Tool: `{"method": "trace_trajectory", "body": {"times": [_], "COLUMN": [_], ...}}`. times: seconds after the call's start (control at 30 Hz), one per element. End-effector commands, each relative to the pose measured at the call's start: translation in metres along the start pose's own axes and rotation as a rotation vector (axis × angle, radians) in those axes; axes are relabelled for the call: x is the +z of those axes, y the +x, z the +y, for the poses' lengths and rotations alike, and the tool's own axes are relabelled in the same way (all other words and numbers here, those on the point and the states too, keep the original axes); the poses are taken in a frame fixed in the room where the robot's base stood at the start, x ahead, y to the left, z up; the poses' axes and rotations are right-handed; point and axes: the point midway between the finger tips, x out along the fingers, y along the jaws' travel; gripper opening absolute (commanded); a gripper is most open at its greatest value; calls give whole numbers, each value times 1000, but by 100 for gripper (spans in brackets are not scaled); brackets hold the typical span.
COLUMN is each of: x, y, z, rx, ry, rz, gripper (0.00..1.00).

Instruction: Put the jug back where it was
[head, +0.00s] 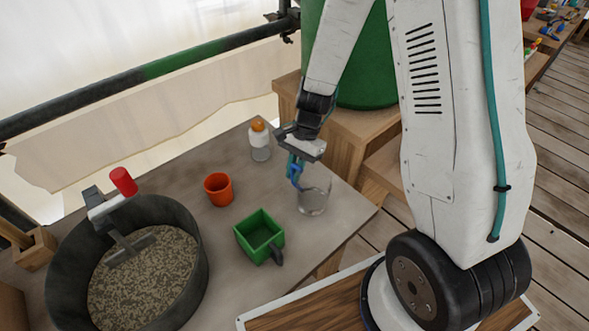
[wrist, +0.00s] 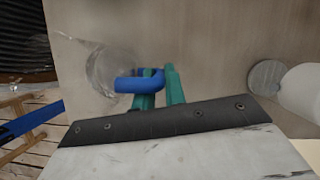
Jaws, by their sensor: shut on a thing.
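The jug (head: 313,200) is clear, with a blue handle, and stands upright at the right side of the table. My gripper (head: 296,166) is above and beside it, shut on the blue handle. In the wrist view the jug's clear round body (wrist: 110,68) is left of the gripper (wrist: 158,82), and the handle reaches between the teal fingers. I cannot tell whether the jug's base touches the tabletop or is slightly above it.
On the table (head: 185,165) are an orange cup (head: 219,192), a green square container (head: 257,246) with a dark handle, and a white bottle (head: 260,146) with an orange cap. A large dark tub (head: 190,295) of grainy material stands left. A green drum (head: 365,85) stands behind.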

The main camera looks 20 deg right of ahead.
Motion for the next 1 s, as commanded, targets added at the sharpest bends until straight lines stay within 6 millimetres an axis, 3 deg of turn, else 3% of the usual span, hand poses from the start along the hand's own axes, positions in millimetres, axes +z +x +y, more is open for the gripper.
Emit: {"method": "trace_trajectory", "body": {"times": [0.03,0.07,0.1,0.13,0.4,0.53,1.0], "x": [-1,-1,0,0,0,1,0], "y": [2,1,1,1,0,-11,-103], "z": [0,0,0,0,0,0,0], "rx": [1,0,0,0,0,-2,-2], "ry": [1,0,0,0,0,0,0], "rz": [0,0,0,0,0,0,1], "gripper": [0,20,32,34,34,34,34]}}
